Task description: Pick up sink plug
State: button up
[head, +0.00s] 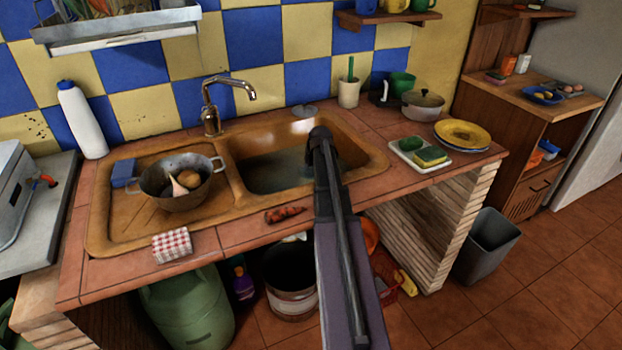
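A small grey round disc (304,110), which looks like the sink plug, lies on the tiled counter just behind the sink's back rim. The brown sink (366,152) holds some murky water, and its right part is partly hidden by my arm. My arm rises from the bottom middle of the head view, and its dark rounded end is over the sink basin, in front of and slightly right of the disc. No gripper fingers show, so I cannot see whether the gripper holds anything.
A metal tap (211,107) stands left of the disc. A pot (181,190) with vegetables sits on the drainer. A white cup (349,93), a lidded pot (422,106) and a sponge tray (411,157) stand to the right.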

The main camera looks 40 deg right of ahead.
aim_at(311, 169)
dwell(0.4)
grip_shut()
jog(key=shift+r, duration=0.2)
notch_tip(311, 169, up, 10)
jog(key=p, duration=1)
jog(key=shift+f, duration=0.2)
dwell(0.6)
